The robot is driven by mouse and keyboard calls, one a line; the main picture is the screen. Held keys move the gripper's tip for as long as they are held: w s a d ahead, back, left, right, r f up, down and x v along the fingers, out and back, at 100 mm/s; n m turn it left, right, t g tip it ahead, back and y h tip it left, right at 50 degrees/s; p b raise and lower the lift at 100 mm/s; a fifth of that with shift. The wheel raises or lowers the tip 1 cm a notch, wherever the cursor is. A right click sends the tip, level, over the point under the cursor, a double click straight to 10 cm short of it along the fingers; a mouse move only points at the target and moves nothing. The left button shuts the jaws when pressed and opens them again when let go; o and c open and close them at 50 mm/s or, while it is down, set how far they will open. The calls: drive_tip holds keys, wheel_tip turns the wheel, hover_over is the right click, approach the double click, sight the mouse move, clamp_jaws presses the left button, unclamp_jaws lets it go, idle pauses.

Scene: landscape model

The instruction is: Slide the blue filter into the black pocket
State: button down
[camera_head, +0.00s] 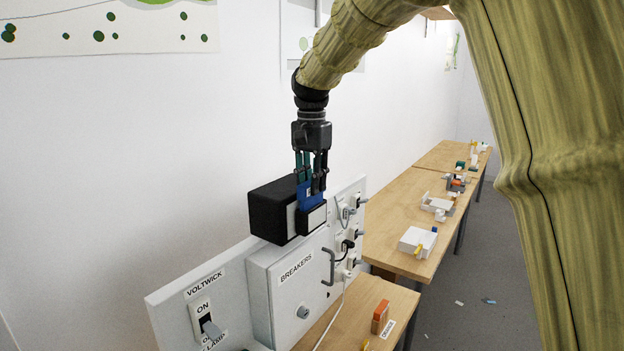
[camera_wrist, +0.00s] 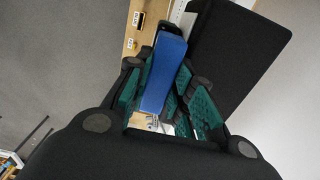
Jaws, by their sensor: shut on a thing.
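The blue filter (camera_head: 309,196) is held upright by my gripper (camera_head: 311,186), which points straight down. In the wrist view the filter (camera_wrist: 163,75) shows as a long blue slab between the green-padded fingers (camera_wrist: 165,100). The filter's lower end is at a black box (camera_head: 271,209) on top of the grey breaker panel. A smaller black piece with a light front face (camera_head: 313,219) stands at the box's right, just below the filter, and looks like the pocket. I cannot tell whether the filter's lower edge is inside it. The black box also fills the wrist view's upper right (camera_wrist: 238,45).
The breaker panel (camera_head: 287,285) carries a handle, a knob and switches, with a white cable hanging down. An orange block (camera_head: 380,316) lies on the near bench. More wooden benches (camera_head: 400,225) with small parts run along the white wall. Grey floor lies right.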

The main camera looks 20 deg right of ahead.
drive_tip(key=shift+f, duration=0.3)
drive_tip(key=c, duration=1.2)
unclamp_jaws()
drive_tip(key=shift+s+d, duration=0.1)
drive_tip(key=shift+o, duration=0.2)
drive_tip(key=shift+r, duration=0.15)
wheel_tip(320, 180, up, 12)
